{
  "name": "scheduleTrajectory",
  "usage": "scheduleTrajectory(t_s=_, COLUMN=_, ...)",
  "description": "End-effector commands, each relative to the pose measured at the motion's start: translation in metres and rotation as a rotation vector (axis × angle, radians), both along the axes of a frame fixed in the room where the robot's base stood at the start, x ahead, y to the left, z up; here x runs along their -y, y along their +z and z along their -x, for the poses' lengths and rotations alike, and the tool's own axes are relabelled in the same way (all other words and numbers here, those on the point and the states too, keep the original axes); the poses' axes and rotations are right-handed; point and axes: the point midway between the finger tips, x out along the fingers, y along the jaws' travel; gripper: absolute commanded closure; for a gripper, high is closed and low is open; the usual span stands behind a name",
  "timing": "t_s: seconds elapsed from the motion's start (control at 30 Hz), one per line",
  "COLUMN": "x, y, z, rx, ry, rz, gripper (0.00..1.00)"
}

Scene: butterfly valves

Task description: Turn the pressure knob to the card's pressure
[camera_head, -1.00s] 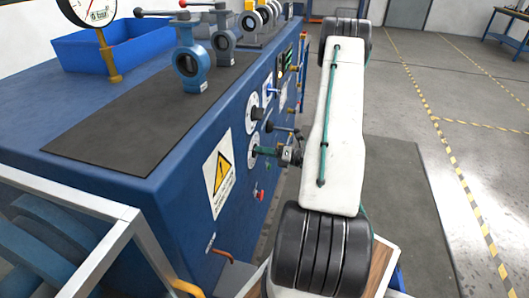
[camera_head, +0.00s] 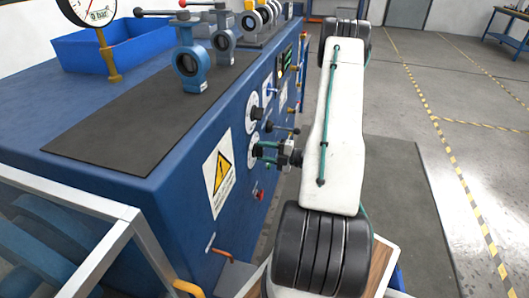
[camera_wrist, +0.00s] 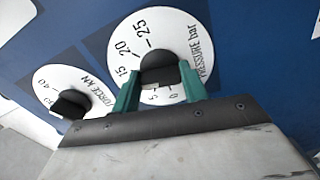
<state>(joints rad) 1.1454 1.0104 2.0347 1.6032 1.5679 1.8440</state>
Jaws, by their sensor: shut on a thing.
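The pressure knob (camera_wrist: 159,68) is black and sits in the middle of a white dial (camera_wrist: 130,30) lettered "PRESSURE bar" in the wrist view. My gripper (camera_wrist: 158,86) has its two green fingers on either side of the knob and is shut on it. A small pale mark shows at the knob's lower edge, towards the 5; I cannot read the setting surely. Marks 25, 20, 15, 5 and 0 show. In the head view my gripper (camera_head: 260,153) is at the panel's lower white dial (camera_head: 253,147). I cannot make out a card with a pressure.
A second dial, "FORCE kN" (camera_wrist: 62,80), with its own black knob (camera_wrist: 70,103), lies close at the left in the wrist view. In the head view a lever (camera_head: 283,129) is just above my gripper, and a red knob (camera_head: 259,194) is below. A warning sign (camera_head: 219,173) is at the left.

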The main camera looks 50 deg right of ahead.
Motion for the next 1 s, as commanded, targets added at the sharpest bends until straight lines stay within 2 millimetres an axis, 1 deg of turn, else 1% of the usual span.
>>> scheduleTrajectory(t_s=0.3, x=0.0007, y=-0.0007, z=0.0001, rx=-0.046, ry=-0.002, rz=-0.107, gripper=0.79)
scheduleTrajectory(t_s=0.83, x=0.0007, y=-0.0009, z=0.0003, rx=-0.054, ry=-0.002, rz=-0.127, gripper=0.79)
scheduleTrajectory(t_s=0.87, x=0.0007, y=-0.0009, z=0.0003, rx=-0.054, ry=-0.003, rz=-0.127, gripper=0.51)
scheduleTrajectory(t_s=0.9, x=0.0007, y=-0.0009, z=0.0002, rx=-0.054, ry=-0.002, rz=-0.127, gripper=0.4)
scheduleTrajectory(t_s=0.93, x=0.0006, y=-0.0009, z=0.0002, rx=-0.054, ry=-0.002, rz=-0.127, gripper=0.35)
scheduleTrajectory(t_s=1.0, x=0.0005, y=-0.0008, z=0.0001, rx=-0.054, ry=-0.002, rz=-0.127, gripper=0.35)
